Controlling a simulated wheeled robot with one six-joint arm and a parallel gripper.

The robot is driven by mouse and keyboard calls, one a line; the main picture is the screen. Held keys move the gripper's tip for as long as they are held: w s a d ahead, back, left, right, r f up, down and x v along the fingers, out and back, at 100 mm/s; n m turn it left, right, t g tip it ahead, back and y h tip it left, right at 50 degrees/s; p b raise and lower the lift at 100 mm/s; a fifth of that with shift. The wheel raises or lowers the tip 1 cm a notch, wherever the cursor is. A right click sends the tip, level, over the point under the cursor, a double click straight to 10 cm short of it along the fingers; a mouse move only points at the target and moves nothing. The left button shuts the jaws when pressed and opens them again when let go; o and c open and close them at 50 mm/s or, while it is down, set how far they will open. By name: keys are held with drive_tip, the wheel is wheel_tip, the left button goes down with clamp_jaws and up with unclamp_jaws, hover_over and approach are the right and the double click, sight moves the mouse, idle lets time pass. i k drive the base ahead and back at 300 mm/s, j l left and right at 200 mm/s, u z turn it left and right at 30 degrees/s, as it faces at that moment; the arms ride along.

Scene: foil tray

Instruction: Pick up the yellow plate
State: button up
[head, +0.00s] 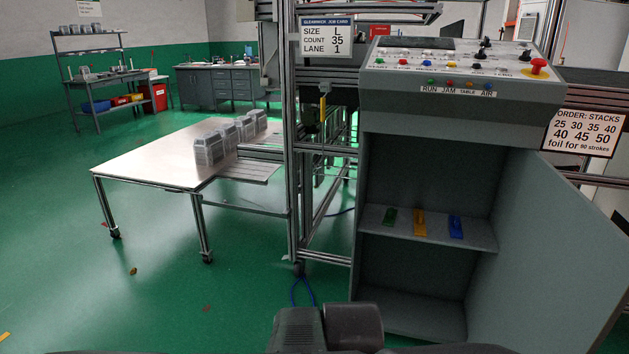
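The yellow plate (420,224) is a small flat piece on the shelf (472,236) inside the open grey cabinet at right. It lies between a green plate (390,217) on its left and a blue plate (456,227) on its right, with gaps between them. Dark parts of my own arm show at the bottom centre, well below and in front of the shelf. My gripper's fingers do not show.
The cabinet door (545,250) stands open on the right. A control panel (460,75) overhangs the shelf. A metal frame post (292,160) stands left of the cabinet. A table (150,160) with several foil tray stacks (208,150) is at left. The green floor at front left is mostly clear.

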sight(419, 229)
drive_tip(key=i+l, duration=0.7)
drive_tip(key=i+l+z, duration=0.15)
drive_tip(key=i+l, duration=0.6)
drive_tip(key=i, duration=0.1)
